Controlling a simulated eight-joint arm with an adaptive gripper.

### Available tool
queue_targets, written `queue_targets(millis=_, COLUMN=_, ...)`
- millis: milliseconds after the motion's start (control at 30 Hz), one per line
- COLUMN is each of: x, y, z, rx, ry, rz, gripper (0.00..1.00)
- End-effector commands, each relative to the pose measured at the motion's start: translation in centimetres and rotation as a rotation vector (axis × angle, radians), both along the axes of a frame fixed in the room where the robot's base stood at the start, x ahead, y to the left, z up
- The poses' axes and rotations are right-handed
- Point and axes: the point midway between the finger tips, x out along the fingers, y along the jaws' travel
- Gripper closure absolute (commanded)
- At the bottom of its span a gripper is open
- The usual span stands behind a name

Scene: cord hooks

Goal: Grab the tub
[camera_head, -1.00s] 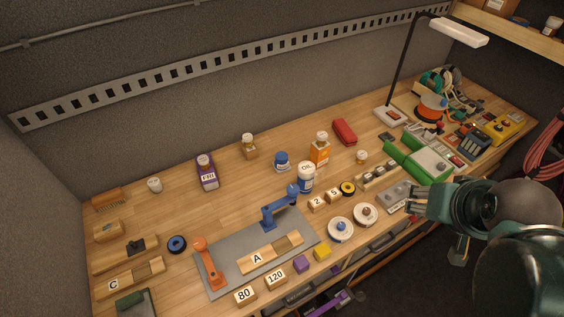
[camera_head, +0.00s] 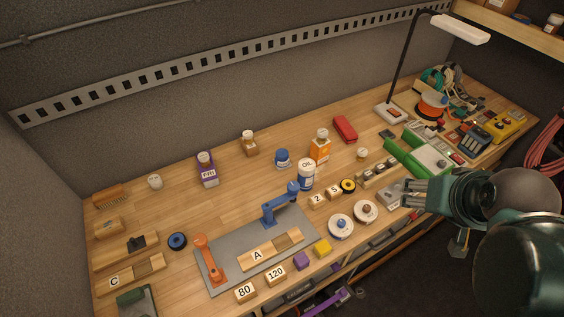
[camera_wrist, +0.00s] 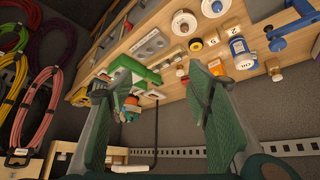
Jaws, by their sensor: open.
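No label marks a tub, so I cannot tell for certain which container it is. A small squat container with a blue lid (camera_head: 282,158) stands upright at the middle back of the bench. My gripper (camera_head: 405,192) is open and empty at the bench's right front, well right of these containers. In the wrist view its two green fingers (camera_wrist: 160,75) are spread wide with nothing held between them.
A green-and-white device (camera_head: 430,160) and a grey plate (camera_head: 394,195) lie near my gripper. A lamp (camera_head: 391,112) rises behind. White spools (camera_head: 341,228), lettered blocks and a blue clamp (camera_head: 281,206) occupy the front middle. Bare wood lies left of the blue-lidded container.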

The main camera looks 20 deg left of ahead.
Motion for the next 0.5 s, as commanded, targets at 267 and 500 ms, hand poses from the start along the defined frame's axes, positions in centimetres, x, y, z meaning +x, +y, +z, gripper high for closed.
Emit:
queue_targets(millis=267, x=2.7, y=1.7, z=1.0, rx=-0.035, ry=0.040, rz=0.089, gripper=0.51)
queue_targets(millis=500, x=5.6, y=3.8, z=1.6, rx=-0.075, ry=0.086, rz=0.190, gripper=0.51)
